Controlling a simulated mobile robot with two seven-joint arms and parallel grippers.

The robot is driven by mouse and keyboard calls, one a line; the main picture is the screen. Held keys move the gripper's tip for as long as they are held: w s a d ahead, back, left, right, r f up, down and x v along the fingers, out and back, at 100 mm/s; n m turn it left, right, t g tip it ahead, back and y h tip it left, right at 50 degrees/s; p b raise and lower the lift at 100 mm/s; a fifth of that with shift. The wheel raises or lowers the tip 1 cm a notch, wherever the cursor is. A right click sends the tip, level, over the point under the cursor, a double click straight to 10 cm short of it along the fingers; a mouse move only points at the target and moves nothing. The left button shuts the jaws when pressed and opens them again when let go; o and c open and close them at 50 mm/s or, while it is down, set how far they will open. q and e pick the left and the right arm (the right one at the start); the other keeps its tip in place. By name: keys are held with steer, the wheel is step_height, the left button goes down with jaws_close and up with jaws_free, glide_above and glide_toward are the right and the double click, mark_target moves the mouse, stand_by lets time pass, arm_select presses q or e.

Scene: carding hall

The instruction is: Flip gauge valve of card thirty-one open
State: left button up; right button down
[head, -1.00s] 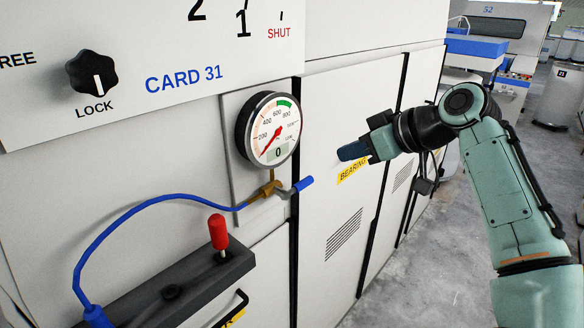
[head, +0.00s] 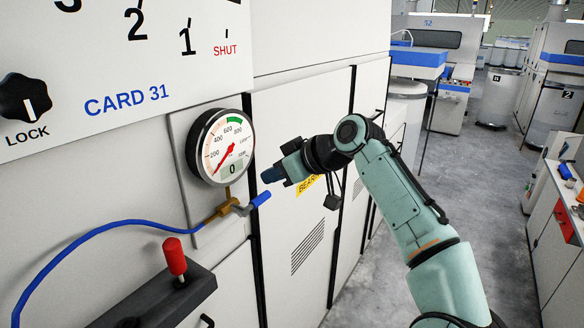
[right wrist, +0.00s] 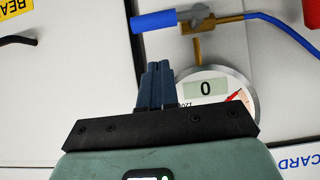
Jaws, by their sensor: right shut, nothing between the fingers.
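The gauge valve has a small brass body (head: 222,208) under the round gauge, with a blue-sleeved lever (head: 262,198) pointing right and slightly up. The gauge (head: 226,150) beside the CARD 31 lettering reads 0. My right gripper (head: 268,175) is shut and empty, just above the lever in the head view and apart from it. In the right wrist view, inverted, the shut fingers (right wrist: 156,84) overlap the gauge's edge (right wrist: 228,74); the blue lever (right wrist: 165,20) and brass body (right wrist: 230,24) lie past the fingertips. My left gripper is out of view.
A blue hose (head: 100,228) runs left from the valve. A red-knobbed lever (head: 175,258) stands on a dark ledge below. A black LOCK knob (head: 24,98) is on the panel at left. The grey floor (head: 470,200) at right is an open aisle between machines.

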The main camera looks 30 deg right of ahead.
mark_target(260, 196)
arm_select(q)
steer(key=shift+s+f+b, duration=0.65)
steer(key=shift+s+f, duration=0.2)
arm_select(e)
steer(key=f, duration=0.1)
steer(key=w+f, duration=0.1)
steer(key=f, duration=0.2)
steer(key=shift+w+a+f, duration=0.15)
steer(key=shift+w+a, duration=0.1)
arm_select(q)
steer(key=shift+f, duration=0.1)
arm_select(e)
steer(key=shift+s, duration=0.25)
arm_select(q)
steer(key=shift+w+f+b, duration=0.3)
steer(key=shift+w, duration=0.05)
arm_select(e)
steer(key=shift+w+d+f, duration=0.15)
steer(key=shift+f, duration=0.1)
